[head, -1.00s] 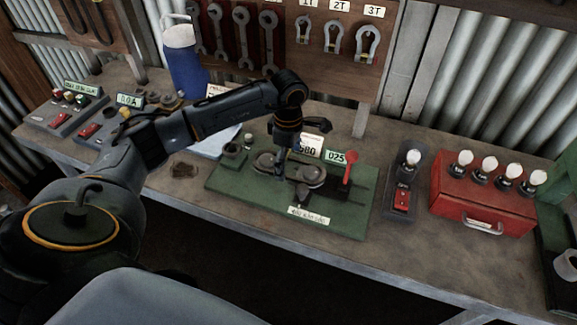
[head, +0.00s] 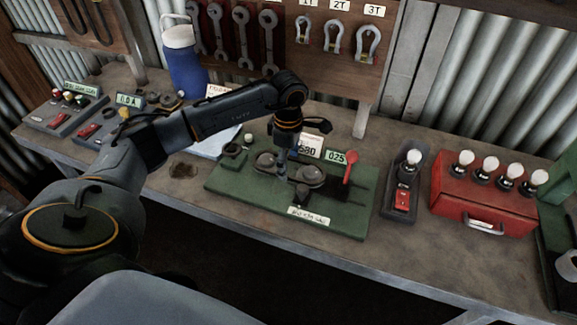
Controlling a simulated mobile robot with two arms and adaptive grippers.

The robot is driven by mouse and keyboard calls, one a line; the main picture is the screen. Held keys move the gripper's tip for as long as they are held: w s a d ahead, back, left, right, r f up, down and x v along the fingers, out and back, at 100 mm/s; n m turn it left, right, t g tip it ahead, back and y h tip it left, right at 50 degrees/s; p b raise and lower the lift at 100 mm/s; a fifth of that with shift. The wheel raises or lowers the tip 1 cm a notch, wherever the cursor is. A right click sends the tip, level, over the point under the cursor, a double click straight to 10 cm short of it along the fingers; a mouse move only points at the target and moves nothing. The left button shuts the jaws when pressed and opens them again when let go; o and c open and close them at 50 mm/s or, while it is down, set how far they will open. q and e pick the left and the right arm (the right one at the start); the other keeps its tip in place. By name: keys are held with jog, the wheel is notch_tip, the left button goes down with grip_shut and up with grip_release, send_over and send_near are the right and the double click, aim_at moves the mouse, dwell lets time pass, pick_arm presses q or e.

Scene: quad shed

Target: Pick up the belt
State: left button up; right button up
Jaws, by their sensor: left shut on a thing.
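The green baseplate (head: 225,190) lies on the bench with two round grey pulleys, the left pulley (head: 265,161) and the right pulley (head: 312,175). My left gripper (head: 282,173) points straight down between the pulleys, low over the plate. It is shut on the belt, which is thin and dark and hard to make out at the fingers. Whether the belt still touches a pulley I cannot tell. A red lever (head: 349,164) stands at the right of the plate. My right gripper is not in view.
A small switch box with a bulb (head: 404,190) and a red case with several bulbs (head: 484,212) stand to the right. A blue jug (head: 184,62) stands behind my left arm. Wrenches and shackles hang on the back board. The bench's front edge is clear.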

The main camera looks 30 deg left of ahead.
pick_arm(q)
jog(key=shift+r+p, duration=0.4)
jog(key=shift+p, duration=0.15)
notch_tip(320, 180, up, 2)
jog(key=b, duration=0.2)
jog(key=shift+w+a+b, duration=0.1)
jog(key=shift+b, duration=0.3)
jog(key=s+d+r+b, duration=0.1)
jog(key=s+r+b, duration=0.3)
jog(key=s+r, duration=0.6)
jog(key=shift+s+d+r, duration=0.35)
jog(key=shift+s, duration=1.75)
